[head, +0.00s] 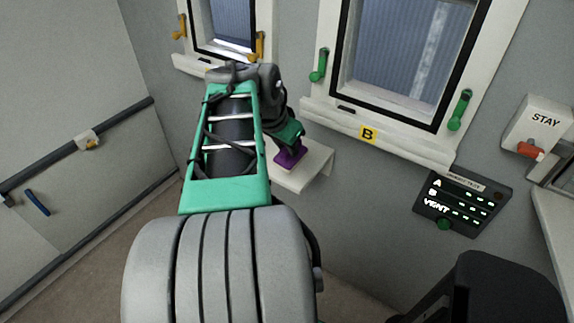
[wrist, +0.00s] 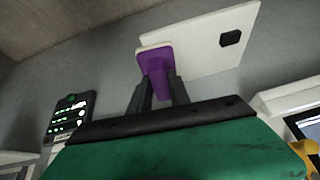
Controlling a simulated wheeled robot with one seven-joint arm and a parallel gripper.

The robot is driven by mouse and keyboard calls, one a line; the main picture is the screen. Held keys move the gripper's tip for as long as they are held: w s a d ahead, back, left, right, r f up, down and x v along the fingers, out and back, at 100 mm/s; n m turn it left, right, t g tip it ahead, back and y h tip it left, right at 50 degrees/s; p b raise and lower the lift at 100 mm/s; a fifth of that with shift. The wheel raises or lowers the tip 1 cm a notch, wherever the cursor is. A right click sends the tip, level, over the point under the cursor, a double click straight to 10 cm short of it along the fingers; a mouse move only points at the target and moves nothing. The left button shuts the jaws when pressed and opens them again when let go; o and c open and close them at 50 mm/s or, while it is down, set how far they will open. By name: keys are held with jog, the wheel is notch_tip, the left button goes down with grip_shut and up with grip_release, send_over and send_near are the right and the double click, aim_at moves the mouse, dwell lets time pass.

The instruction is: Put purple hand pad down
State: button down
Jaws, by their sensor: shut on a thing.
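The purple hand pad (head: 290,156) is in my gripper, in front of the wall below window B. I cannot tell whether the pad touches the shelf. My arm hides the shelf's left part.
A small black patch (wrist: 231,39) is on the shelf. Window B (head: 405,60) with green handles is above right. A dark panel with lit labels (head: 461,203) hangs on the wall to the right. A STAY box (head: 537,122) is at far right. A rail (head: 80,145) runs along the left wall.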

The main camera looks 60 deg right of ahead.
aim_at(295, 162)
jog(key=s+a, duration=0.1)
jog(key=s+a+r, duration=0.1)
jog(key=shift+a+r+n+y, duration=0.15)
jog(key=shift+a+n+y, duration=0.15)
jog(key=shift+a+y, duration=0.1)
jog(key=shift+d, duration=0.1)
jog(key=shift+w, duration=0.1)
jog(key=w+d+f, duration=0.2)
jog(key=d+f, duration=0.1)
jog(key=d, duration=0.1)
jog(key=w+d+f+p, duration=0.1)
jog(key=w+d+f, duration=0.1)
jog(key=d+f, duration=0.1)
jog(key=w+d+f+p, duration=0.1)
jog(key=w+d+f, duration=0.1)
jog(key=d+f, duration=0.1)
jog(key=shift+w+d+f, duration=0.15)
jog(key=shift+w+d, duration=0.15)
jog(key=shift+d, duration=0.5)
jog(key=f, duration=0.1)
jog(key=f+p, duration=0.1)
jog(key=shift+w+d+f, duration=0.15)
jog(key=shift+d+f, duration=0.1)
jog(key=shift+f, duration=0.5)
jog(key=c, duration=1.2)
grip_release()
